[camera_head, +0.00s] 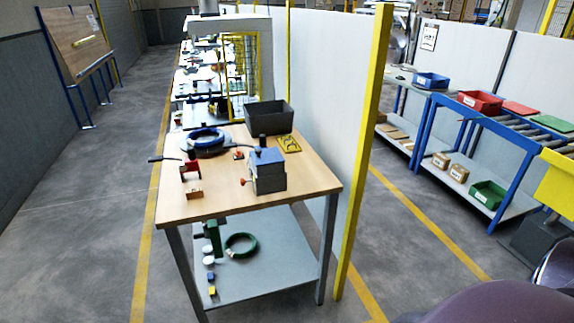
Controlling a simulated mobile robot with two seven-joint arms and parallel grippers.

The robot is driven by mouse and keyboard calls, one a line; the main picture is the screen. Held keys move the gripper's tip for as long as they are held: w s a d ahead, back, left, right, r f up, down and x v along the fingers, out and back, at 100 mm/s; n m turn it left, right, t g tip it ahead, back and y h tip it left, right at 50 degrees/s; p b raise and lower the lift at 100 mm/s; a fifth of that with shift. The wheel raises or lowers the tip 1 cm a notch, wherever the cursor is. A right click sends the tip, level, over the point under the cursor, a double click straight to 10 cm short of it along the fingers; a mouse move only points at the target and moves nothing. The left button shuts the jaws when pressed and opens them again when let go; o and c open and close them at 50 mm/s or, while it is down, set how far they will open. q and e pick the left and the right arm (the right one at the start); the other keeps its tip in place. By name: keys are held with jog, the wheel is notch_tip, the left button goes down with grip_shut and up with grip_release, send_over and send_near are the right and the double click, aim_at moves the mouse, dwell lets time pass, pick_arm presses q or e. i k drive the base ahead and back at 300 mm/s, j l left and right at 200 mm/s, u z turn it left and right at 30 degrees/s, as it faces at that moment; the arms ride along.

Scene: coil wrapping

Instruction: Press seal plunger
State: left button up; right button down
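A grey box-shaped device (270,179) with a blue top stands at the front right of the wooden workbench (215,210). A dark upright knob (262,141) shows at its top back edge and looks like a plunger. A small red knob (243,182) sticks out from its left side. A dark coil (205,141) with some blue on it lies at the back left of the bench. Neither of my grippers is in view. Parts that look like my own arm show at the lower right edge, away from the bench.
A black bin (269,117) and a yellow item (289,144) sit behind the device. A red holder (190,168) stands on the left. A yellow post (362,150) and white partition (335,95) border the right. Floor left of the bench is clear.

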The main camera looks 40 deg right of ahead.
aim_at(243, 181)
jog(key=z, duration=1.1)
